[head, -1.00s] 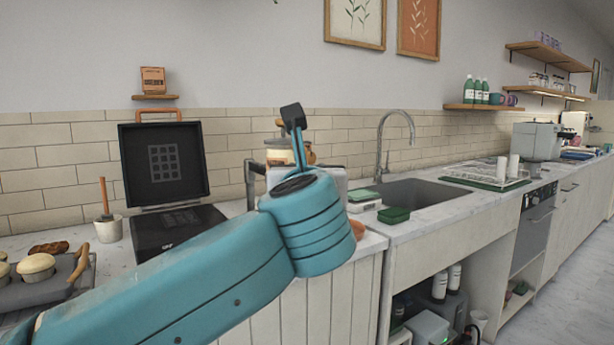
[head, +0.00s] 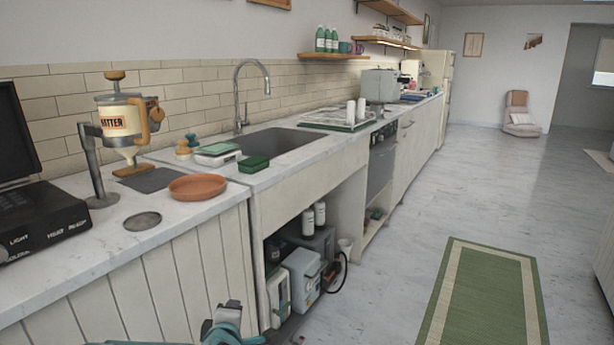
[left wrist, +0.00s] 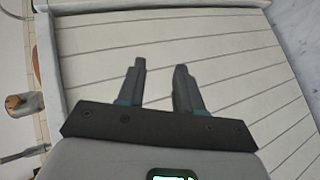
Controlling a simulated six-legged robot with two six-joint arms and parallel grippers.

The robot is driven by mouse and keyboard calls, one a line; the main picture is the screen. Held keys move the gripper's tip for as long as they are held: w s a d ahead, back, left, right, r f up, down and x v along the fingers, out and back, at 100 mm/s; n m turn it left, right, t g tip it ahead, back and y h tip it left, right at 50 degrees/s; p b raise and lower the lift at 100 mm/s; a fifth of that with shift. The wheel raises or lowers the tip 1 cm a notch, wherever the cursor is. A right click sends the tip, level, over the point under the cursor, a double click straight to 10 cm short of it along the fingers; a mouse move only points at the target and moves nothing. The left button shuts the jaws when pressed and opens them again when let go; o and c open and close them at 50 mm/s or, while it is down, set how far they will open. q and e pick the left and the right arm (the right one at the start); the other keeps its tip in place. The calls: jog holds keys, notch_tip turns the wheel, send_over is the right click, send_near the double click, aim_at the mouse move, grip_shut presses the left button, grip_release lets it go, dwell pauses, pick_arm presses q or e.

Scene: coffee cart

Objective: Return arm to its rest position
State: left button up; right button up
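My left arm shows only at the bottom edge of the head view, where part of the teal and dark left gripper (head: 229,318) sits low in front of the white panelled counter front. In the left wrist view the left gripper (left wrist: 159,78) has its two dark fingers apart with nothing between them. Behind them is the panelled cabinet front (left wrist: 230,65). My right gripper is in neither current view.
The counter holds a black appliance (head: 40,222), a batter dispenser (head: 122,118), a terracotta dish (head: 198,187) and a green tray (head: 253,164) near the sink (head: 285,145). An open bay below holds machines (head: 302,278). Open floor and a green rug (head: 480,300) lie right.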

pick_arm(q)
jog(key=s+f+m+g+h, duration=0.1)
jog(key=s+f+m+g, duration=0.15)
jog(key=f, duration=0.45)
jog(key=s+f+m+g+h, duration=0.1)
jog(key=s+f+m, duration=0.25)
jog(key=f, duration=0.35)
jog(key=s+d+f+m+g+h, duration=0.15)
jog(key=s+f+m+g, duration=0.25)
jog(key=s+f, duration=0.55)
jog(key=s+d+f+m+g+h, duration=0.1)
jog(key=s+d+f+m+g, duration=0.15)
jog(key=s+f, duration=0.7)
jog(key=s+r+m+g+h, duration=0.1)
jog(key=s+r+m+g, duration=0.2)
jog(key=s, duration=0.8)
notch_tip(320, 180, up, 23)
jog(key=w+p, duration=0.1)
jog(key=p, duration=2.3)
jog(key=shift+d, duration=0.15)
jog(key=shift+w, duration=0.1)
